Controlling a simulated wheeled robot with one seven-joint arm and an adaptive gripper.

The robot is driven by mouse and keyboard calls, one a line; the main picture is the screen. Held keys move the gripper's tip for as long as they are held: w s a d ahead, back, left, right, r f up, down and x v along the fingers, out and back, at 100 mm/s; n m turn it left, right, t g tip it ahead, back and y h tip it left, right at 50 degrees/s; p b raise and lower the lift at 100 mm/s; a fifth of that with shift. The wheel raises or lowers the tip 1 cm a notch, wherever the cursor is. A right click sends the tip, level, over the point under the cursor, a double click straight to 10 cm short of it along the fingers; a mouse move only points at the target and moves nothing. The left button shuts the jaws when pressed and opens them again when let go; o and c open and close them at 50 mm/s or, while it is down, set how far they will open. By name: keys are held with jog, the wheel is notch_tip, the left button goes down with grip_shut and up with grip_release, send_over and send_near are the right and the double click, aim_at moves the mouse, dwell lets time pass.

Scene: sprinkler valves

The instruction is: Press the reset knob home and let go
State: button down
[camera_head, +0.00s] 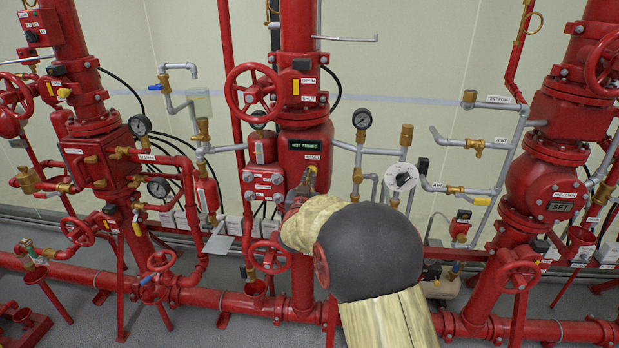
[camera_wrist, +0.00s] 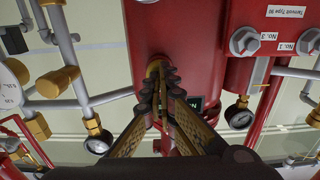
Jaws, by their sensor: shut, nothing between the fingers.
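The reset knob (camera_wrist: 156,66) is a brass-coloured round piece on the red body of the middle valve (camera_wrist: 145,30). In the head view a RESET label (camera_head: 312,157) sits on the middle riser, just above my gripper (camera_head: 305,180). A dark sign above it reads NOT PRIMED (camera_head: 305,145). In the wrist view my gripper (camera_wrist: 160,85) is shut, its fingertips together directly in front of the knob and partly covering it. I cannot tell whether they touch it. Nothing shows between the fingers. My arm hides the lower part of the riser in the head view.
A pressure gauge (camera_head: 362,119) and a white dial (camera_head: 402,177) stand right of the riser. A red handwheel (camera_head: 253,90) and a bolted red block (camera_head: 263,183) are at left. Grey pipes run close on both sides. Another riser at right carries a SET sign (camera_head: 560,206).

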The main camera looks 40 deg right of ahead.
jog(key=shift+s+a, duration=0.4)
jog(key=shift+a, duration=0.1)
jog(key=shift+v, duration=1.2)
jog(key=v, duration=0.6)
jog(key=shift+p, duration=0.45)
jog(key=shift+f, duration=0.1)
